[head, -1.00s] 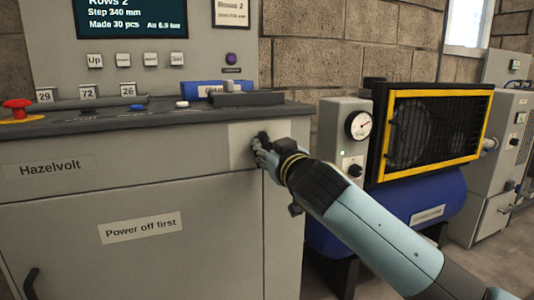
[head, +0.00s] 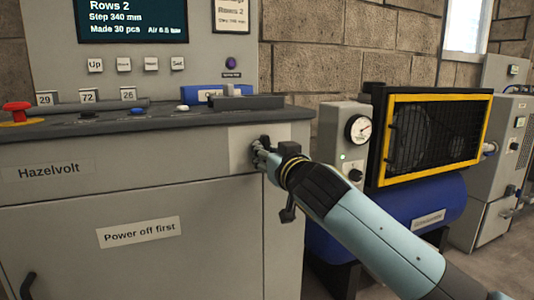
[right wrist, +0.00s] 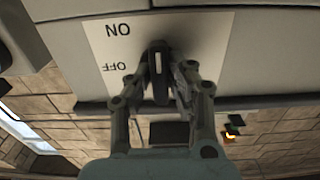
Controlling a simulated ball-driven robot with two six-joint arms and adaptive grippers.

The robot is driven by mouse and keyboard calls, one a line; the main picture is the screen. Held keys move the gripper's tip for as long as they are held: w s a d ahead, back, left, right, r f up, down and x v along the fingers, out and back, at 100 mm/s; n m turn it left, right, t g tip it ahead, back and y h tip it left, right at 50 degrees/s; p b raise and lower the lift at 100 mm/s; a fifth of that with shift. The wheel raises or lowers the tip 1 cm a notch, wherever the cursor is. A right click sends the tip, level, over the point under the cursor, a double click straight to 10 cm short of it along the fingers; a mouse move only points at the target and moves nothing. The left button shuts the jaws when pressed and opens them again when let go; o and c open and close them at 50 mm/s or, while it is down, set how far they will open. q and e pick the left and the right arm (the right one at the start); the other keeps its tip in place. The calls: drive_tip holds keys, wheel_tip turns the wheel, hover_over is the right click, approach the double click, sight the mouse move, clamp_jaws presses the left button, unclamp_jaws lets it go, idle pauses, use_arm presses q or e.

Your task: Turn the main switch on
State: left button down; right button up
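The main switch (right wrist: 159,78) is a dark handle on a pale plate marked ON and OFF; both words appear upside down in the right wrist view. The plate (head: 243,152) is at the upper right of the grey Hazelvolt cabinet in the head view. My right gripper (right wrist: 161,70) reaches the plate, its fingers closed in on both sides of the handle. It also shows in the head view (head: 262,155), where it hides the handle. Which word the handle points to is unclear. My left gripper is out of view.
The cabinet (head: 60,218) carries a "Power off first" label. A red stop button (head: 17,109) and several small buttons sit on its ledge. Right of it stand a blue compressor tank (head: 385,215) with a gauge (head: 358,129) and a yellow-framed fan guard (head: 435,137).

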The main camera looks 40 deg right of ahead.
drive_tip(key=o, duration=0.4)
drive_tip(key=v, duration=1.2)
drive_tip(key=shift+s, duration=0.1)
